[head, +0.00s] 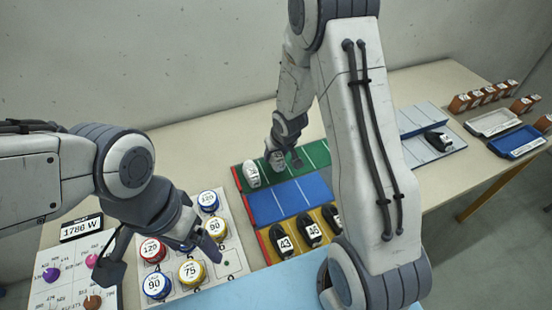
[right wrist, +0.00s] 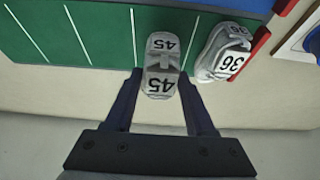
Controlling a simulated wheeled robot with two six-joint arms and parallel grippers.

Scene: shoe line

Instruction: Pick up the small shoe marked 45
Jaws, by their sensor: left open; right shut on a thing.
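The small grey shoe marked 45 (right wrist: 160,68) is between the fingers of my right gripper (right wrist: 162,84) in the right wrist view. The gripper is shut on it, over the green mat's edge. I cannot tell whether the shoe touches the mat. In the head view the shoe (head: 277,160) is partly covered by my right gripper (head: 284,157). A similar grey shoe marked 36 (right wrist: 226,50) sits beside it; it also shows in the head view (head: 252,174). My left gripper (head: 160,258) is open above the board of round numbered pieces.
The green mat (head: 317,154) has white dividing lines. A blue mat (head: 290,201) is empty where visible. Black shoes (head: 309,231) stand on a yellow mat in front. Another black shoe (head: 438,140), trays (head: 517,142) and brown shoes stand at right. My right arm hides the table's middle.

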